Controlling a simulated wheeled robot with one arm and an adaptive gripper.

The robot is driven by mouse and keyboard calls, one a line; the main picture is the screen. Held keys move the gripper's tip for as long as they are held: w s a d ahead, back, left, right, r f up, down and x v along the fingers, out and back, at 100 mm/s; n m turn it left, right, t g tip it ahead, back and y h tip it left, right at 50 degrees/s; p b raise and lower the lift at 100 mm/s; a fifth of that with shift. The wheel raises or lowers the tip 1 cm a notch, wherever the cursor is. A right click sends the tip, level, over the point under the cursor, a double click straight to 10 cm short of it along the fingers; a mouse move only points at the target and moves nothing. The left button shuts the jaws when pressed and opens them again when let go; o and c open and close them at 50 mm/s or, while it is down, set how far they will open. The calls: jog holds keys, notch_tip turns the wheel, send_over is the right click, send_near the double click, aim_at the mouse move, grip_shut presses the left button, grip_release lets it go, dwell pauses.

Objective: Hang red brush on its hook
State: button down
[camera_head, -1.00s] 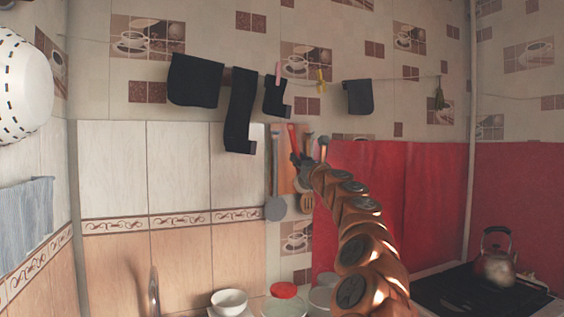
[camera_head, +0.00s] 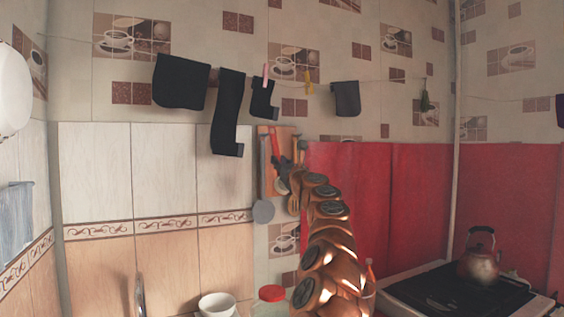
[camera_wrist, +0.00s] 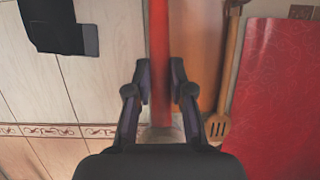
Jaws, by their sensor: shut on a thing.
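The red brush (camera_head: 275,152) is upright in front of the wooden rack board (camera_head: 290,132) on the wall. In the wrist view its long red handle (camera_wrist: 159,45) runs down between the fingers of my gripper (camera_wrist: 161,78), with a blurred pale part at the lower end. My gripper is shut on the brush; it also shows in the head view (camera_head: 284,172), small and dark. The brush's own hook is not distinguishable, and I cannot tell whether the handle's top touches the rack.
Dark cloths (camera_head: 228,110) hang on a line above left. A white bowl (camera_head: 217,305) and a red-lidded jar (camera_head: 272,293) stand below. A kettle (camera_head: 479,262) sits on the stove.

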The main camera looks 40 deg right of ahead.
jog(key=w+p, duration=0.1)
jog(key=w+d+p, duration=0.1)
jog(key=w, duration=0.1)
jog(key=w+f+p, duration=0.1)
jog(key=w, duration=0.1)
jog(key=shift+d, duration=0.25)
dwell(0.5)
jog(key=shift+f, duration=0.15)
dwell(0.5)
jog(key=c, duration=0.9)
grip_release()
jog(key=shift+c, duration=0.2)
jog(key=shift+d, duration=0.1)
jog(key=shift+s, duration=0.1)
